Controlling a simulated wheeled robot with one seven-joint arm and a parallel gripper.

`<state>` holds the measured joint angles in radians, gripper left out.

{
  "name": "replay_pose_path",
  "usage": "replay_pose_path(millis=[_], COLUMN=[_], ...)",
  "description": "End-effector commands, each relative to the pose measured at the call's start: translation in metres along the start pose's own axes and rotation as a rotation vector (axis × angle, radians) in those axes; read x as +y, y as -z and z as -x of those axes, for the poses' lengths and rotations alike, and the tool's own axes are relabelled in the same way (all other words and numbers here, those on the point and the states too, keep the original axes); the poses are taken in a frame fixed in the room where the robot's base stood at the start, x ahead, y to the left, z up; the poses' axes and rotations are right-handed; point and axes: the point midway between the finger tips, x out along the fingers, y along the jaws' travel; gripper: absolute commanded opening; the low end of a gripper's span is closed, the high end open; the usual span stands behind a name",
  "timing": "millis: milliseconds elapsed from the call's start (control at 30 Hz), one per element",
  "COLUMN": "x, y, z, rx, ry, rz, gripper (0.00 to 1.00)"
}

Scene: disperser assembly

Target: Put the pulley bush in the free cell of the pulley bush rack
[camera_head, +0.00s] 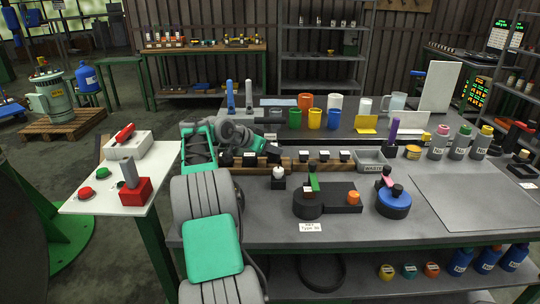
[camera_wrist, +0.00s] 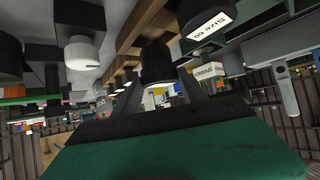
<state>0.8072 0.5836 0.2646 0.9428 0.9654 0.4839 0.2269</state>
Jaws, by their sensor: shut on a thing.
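My gripper (camera_head: 258,146) is at the left part of the wooden pulley bush rack (camera_head: 300,168) in the head view. In the wrist view the two dark fingers (camera_wrist: 158,92) are shut on a black cylindrical pulley bush (camera_wrist: 157,64). The wooden rack (camera_wrist: 138,22) shows beside the held bush in the wrist view. Several dark pieces with white labels stand along the rack, one of them near its right end (camera_head: 345,156). A label reading "Size 60" (camera_wrist: 208,25) shows close by in the wrist view. I cannot tell whether the held bush touches the rack; the free cell is not clearly visible.
A black block with a white knob (camera_head: 278,178) stands in front of the rack. Colored cups (camera_head: 314,118) stand behind. The right bench front has a bare mat (camera_head: 480,203).

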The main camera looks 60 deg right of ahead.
Motion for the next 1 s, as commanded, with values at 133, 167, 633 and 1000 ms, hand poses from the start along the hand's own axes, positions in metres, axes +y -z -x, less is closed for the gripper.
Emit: replay_pose_path(millis=[133, 167, 633, 1000], x=[-0.002, -0.002, -0.002, -0.002], y=[-0.017, -0.021, -0.030, -0.030], z=[-0.015, -0.017, -0.023, -0.023], rx=[0.002, 0.002, 0.000, -0.001], ry=[0.000, 0.000, -0.001, -0.001], rz=[0.001, 0.001, 0.001, 0.002], gripper=[0.00, 0.00, 0.54, 0.71])
